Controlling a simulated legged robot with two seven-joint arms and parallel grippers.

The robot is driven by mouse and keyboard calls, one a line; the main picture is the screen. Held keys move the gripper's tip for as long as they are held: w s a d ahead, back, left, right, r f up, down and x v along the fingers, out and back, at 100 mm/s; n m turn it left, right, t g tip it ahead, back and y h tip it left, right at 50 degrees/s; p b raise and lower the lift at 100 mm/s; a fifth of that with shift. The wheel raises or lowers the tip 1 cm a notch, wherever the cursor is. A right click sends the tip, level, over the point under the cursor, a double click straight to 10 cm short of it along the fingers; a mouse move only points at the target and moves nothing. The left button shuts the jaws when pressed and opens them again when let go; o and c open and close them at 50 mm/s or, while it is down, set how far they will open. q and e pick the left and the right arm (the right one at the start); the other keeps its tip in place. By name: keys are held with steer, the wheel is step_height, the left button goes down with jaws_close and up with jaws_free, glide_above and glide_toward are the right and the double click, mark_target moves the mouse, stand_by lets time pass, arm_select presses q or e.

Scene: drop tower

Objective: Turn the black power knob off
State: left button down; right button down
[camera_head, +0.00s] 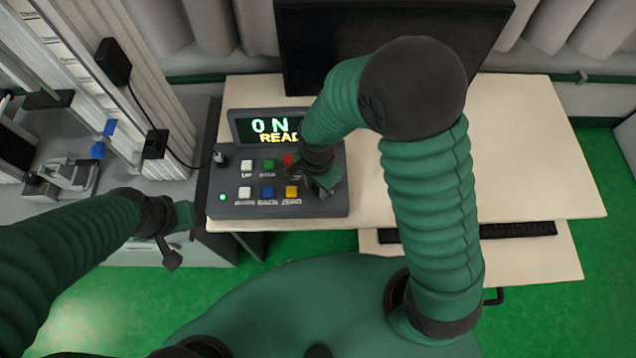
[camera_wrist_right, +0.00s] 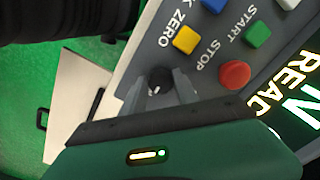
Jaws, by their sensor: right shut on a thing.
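The grey control box (camera_head: 225,205) stands on the table at the centre left, with a lit display (camera_head: 262,128) reading "ON" and part of "READY". My right gripper (camera_head: 326,183) is at the right side of the box, over its front panel, and hides the knob in the head view. In the right wrist view, the black power knob (camera_wrist_right: 159,77) with a white mark sits between the two grey fingertips of my right gripper (camera_wrist_right: 163,88), which is shut on it. My left gripper (camera_head: 180,232) is open and empty, in front of the box's lower left.
Near the right fingers are a red stop button (camera_wrist_right: 235,74) and a yellow zero button (camera_wrist_right: 186,40). A dark monitor (camera_head: 300,60) stands behind the box. The drop tower (camera_head: 150,90) is at the left. The table's right side (camera_head: 540,150) is clear.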

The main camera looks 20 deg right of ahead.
steer(key=shift+w, duration=0.2)
steer(key=shift+r, duration=0.1)
steer(key=shift+d+n, duration=0.1)
steer(key=shift+n, duration=0.3)
steer(key=n+p, duration=0.2)
steer(key=shift+r+n, duration=0.1)
steer(key=shift+n, duration=0.2)
steer(key=n+p, duration=0.2)
steer(key=n, duration=0.3)
steer(key=shift+w, duration=0.1)
steer(key=n+p, duration=0.2)
steer(key=n, duration=0.3)
steer(key=shift+n, duration=0.4)
steer(key=shift+n+p, duration=0.65)
steer(key=shift+n, duration=1.15)
